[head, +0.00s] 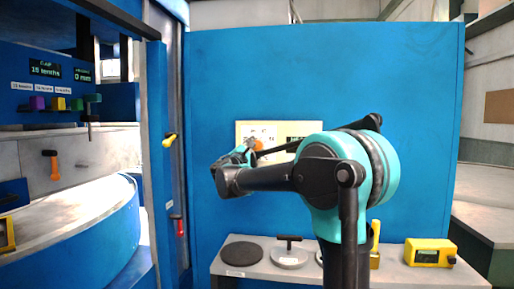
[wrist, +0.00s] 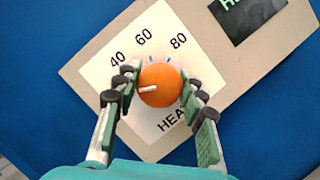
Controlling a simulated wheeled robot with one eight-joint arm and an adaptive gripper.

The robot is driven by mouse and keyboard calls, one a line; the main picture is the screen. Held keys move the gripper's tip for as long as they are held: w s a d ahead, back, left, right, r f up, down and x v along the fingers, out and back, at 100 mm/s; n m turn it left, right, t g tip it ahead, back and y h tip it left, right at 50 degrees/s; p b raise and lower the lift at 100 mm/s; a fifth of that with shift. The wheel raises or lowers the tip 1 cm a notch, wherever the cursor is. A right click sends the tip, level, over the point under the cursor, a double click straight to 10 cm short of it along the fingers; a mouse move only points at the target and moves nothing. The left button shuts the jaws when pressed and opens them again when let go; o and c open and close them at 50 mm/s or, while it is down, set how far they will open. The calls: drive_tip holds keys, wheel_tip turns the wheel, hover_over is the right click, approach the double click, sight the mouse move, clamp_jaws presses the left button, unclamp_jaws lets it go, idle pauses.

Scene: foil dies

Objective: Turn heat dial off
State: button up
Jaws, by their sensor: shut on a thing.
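The heat dial (wrist: 160,85) is a round orange knob on a cream panel (wrist: 95,75), with 40, 60 and 80 printed around it and a partly hidden "HEA" label below. Its white pointer mark points left in the wrist view, below the 40. My gripper (wrist: 158,88) is shut on the dial, with one finger at its left side and one at its right. In the head view, the orange dial (head: 258,145) shows in part behind my gripper (head: 248,150), and my arm covers part of the panel.
The cream panel is on a large blue wall (head: 330,75). A dark display (wrist: 250,15) sits beside the dial. Below, a grey shelf (head: 225,268) holds a dark disc (head: 241,253), a grey disc with a handle (head: 289,257) and a yellow device (head: 428,252). A blue post stands at left.

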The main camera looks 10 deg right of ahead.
drive_tip(key=shift+n, duration=0.7)
drive_tip(key=shift+t, duration=0.4)
drive_tip(key=o, duration=1.2)
drive_tip(key=shift+c, duration=0.2)
drive_tip(key=shift+a, duration=0.1)
drive_tip(key=v, duration=1.2)
